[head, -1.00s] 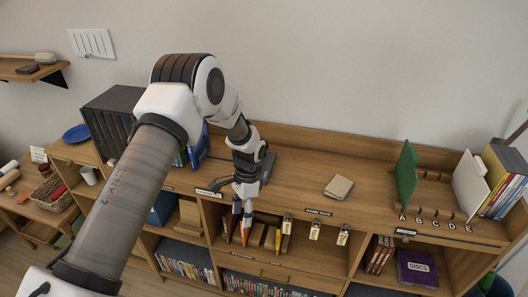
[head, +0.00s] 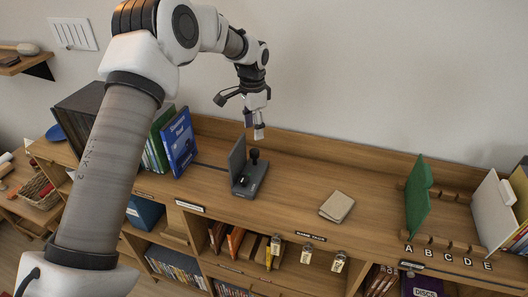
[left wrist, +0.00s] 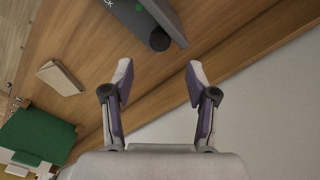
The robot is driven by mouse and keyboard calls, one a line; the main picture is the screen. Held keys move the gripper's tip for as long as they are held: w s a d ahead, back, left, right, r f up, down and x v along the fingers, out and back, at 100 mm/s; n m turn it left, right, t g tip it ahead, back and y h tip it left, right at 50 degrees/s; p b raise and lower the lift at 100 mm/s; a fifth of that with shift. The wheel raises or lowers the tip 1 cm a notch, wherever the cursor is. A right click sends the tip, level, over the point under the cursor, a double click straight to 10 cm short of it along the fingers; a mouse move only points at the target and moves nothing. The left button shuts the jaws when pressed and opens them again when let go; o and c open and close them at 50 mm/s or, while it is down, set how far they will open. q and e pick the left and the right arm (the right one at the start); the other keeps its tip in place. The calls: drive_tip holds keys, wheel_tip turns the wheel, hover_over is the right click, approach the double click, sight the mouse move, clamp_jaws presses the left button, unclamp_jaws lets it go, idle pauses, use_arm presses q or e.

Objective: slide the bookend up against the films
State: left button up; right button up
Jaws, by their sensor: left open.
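The bookend (head: 247,178) is a dark grey L-shaped piece with an upright plate and a black knob on its base. It stands on the wooden shelf top, with a gap of bare wood between it and the films. The films (head: 172,143) stand in a row to its left, a blue case at the near end and green ones behind. My left gripper (head: 258,132) is open and empty, above and behind the bookend, apart from it. In the left wrist view the bookend (left wrist: 152,22) shows only partly, at the top edge beyond the open fingers (left wrist: 157,75). My right gripper is not in view.
A tan notebook (head: 337,206) lies on the shelf top right of the bookend. A green divider (head: 418,195) and a white one (head: 492,212) stand further right. The wall (head: 360,70) is close behind. The wood between bookend and notebook is clear.

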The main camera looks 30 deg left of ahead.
sight(254, 150)
use_arm(q)
drive_tip(key=shift+s+f+b, duration=0.25)
drive_tip(key=shift+f+b, duration=0.05)
drive_tip(key=shift+f, duration=0.15)
drive_tip(key=shift+s, duration=0.1)
drive_tip(key=f, duration=0.2)
drive_tip(key=f+p, duration=0.1)
drive_tip(key=f, duration=0.1)
drive_tip(key=f+p, duration=0.1)
drive_tip(key=f, duration=0.1)
drive_tip(key=shift+w+f, duration=0.3)
drive_tip(key=shift+f, duration=0.1)
drive_tip(key=shift+f+p, duration=0.3)
drive_tip(key=shift+f, duration=0.2)
clamp_jaws()
